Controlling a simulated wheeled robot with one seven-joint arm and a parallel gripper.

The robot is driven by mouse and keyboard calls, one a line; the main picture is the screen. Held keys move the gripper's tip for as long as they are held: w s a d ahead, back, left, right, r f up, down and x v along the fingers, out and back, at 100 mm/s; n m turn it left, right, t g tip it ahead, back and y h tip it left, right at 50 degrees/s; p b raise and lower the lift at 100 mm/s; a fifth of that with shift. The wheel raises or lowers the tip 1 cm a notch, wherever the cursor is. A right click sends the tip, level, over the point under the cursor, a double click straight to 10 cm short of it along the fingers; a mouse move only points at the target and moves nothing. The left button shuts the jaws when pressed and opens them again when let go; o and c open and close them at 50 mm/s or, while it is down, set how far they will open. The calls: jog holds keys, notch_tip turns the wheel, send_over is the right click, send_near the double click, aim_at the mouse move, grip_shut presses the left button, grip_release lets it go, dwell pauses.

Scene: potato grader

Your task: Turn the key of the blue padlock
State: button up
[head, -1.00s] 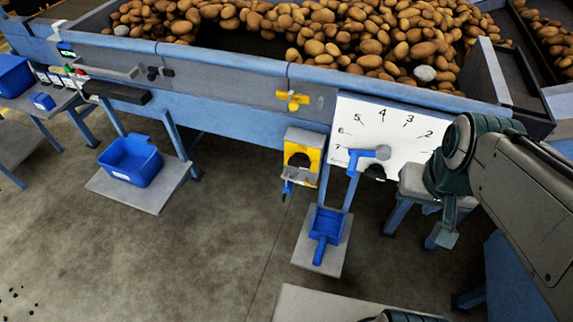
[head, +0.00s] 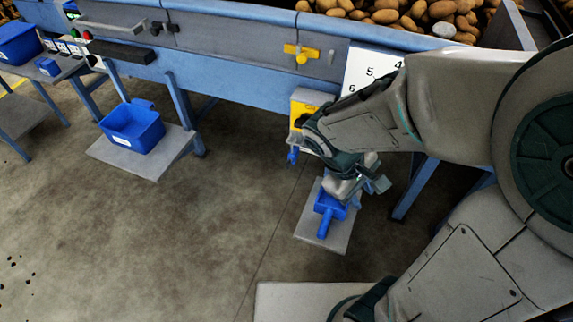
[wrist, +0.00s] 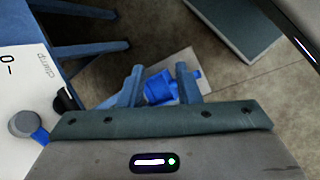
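A yellow lockout box (head: 304,103) is mounted on the front of the blue grader frame. A small blue piece (head: 293,156) hangs at its lower left; I take it for the blue padlock, but it is too small to make out a key. My gripper (head: 372,188) is to the right of and below that piece, partly behind my arm. In the wrist view my gripper (wrist: 160,78) is open and empty, its two fingers apart. A blue scoop (wrist: 160,88) shows beyond the fingers, not touching them as far as I can tell. No padlock is clear in the wrist view.
The blue scoop lies on a low grey platform (head: 312,236). A white numbered dial board (head: 364,64) is partly hidden by my arm; its grey knob (wrist: 22,123) shows in the wrist view. A yellow valve handle (head: 301,53) is above. A blue bin (head: 133,127) stands left, with open floor between.

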notch_tip(320, 180, down, 9)
jog(key=w+a+n+t+h+b, duration=0.2)
jog(key=w+n+h+b, duration=0.15)
jog(key=n+b, duration=0.2)
jog(key=n+t+y+b, duration=0.2)
jog(key=n+t+b, duration=1.2)
jog(key=n, duration=0.4)
send_near(287, 167)
jog(key=shift+t, duration=0.4)
jog(key=b+x, duration=0.1)
jog(key=x, duration=0.1)
jog(key=b+x, duration=0.1)
jog(key=x, duration=0.2)
jog(key=b+x, duration=0.1)
jog(key=x, duration=0.2)
jog(key=shift+w+d+f+b, duration=0.2)
jog(key=shift+d+f+b, duration=0.05)
jog(key=shift+f+b, duration=0.1)
jog(key=shift+w+d+r, duration=0.1)
jog(key=shift+w+r, duration=0.05)
jog(key=shift+w, duration=0.25)
grip_shut()
